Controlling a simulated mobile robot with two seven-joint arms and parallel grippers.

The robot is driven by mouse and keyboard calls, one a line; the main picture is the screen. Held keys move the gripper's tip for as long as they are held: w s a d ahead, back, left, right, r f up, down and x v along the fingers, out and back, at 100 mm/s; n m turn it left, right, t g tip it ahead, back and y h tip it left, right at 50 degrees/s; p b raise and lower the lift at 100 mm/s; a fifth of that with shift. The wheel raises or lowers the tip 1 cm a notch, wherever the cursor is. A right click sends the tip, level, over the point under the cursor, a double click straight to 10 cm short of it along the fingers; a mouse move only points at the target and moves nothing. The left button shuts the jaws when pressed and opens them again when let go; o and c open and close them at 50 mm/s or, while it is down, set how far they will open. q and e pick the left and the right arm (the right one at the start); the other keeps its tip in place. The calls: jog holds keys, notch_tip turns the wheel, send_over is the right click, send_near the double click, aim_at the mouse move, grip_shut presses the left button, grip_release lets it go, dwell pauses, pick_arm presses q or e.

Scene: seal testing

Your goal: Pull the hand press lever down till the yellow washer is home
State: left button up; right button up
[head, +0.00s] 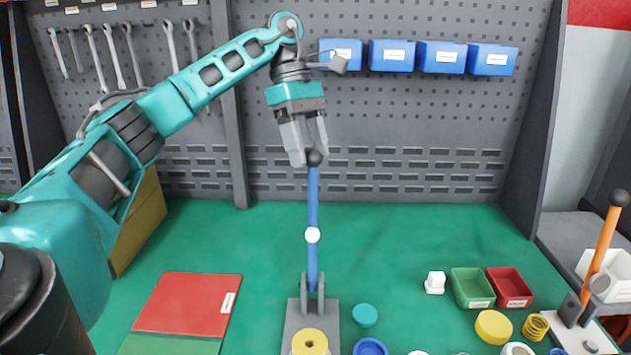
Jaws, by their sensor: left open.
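The hand press has a blue lever (312,200) that stands upright, with a dark ball knob (314,158) on top and a white disc partway down. Its grey base (292,310) is at the bottom middle of the head view. A yellow washer (310,342) shows at the front of the base, cut by the bottom picture edge; how far it is seated cannot be told. My left gripper (309,157) points down at the knob with its fingers open around or just beside it; contact is not clear. My right gripper is not in view.
A red panel (185,305) lies on the green bench at left. Green (472,287) and red (509,287) bins, a yellow disc (493,327) and several small parts are at right. A second device has an orange lever (602,245). The pegboard (420,120) stands behind.

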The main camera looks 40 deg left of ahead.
aim_at(313, 168)
pick_arm(q)
jog(key=x, duration=0.5)
jog(key=shift+d+f, duration=0.1)
jog(key=shift+f, duration=0.2)
jog(key=shift+c, duration=0.5)
grip_shut()
